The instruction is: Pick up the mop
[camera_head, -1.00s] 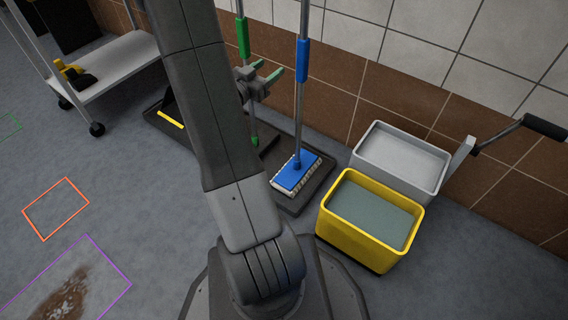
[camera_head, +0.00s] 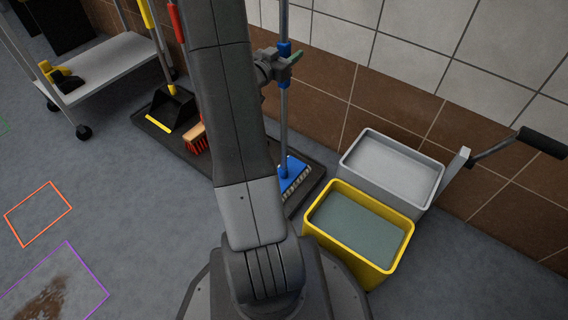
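The mop has a grey pole with a blue grip (camera_head: 285,50) and a blue head with a pale fringe (camera_head: 294,178). It stands upright by the wall, its head on a dark floor tray (camera_head: 316,184). My gripper (camera_head: 290,63) is at the mop's pole, level with the blue grip. One green-tipped finger shows across the pole. The other finger is not clear, so I cannot tell whether the fingers are closed on the pole. My arm hides part of the tray.
A yellow bucket (camera_head: 345,256) and a grey bucket (camera_head: 436,165) with a black handle stand right of the mop. A dustpan (camera_head: 172,108) and red brush (camera_head: 195,140) are left of my arm. A cart (camera_head: 112,62) stands farther left. The left floor is open, with coloured outlines.

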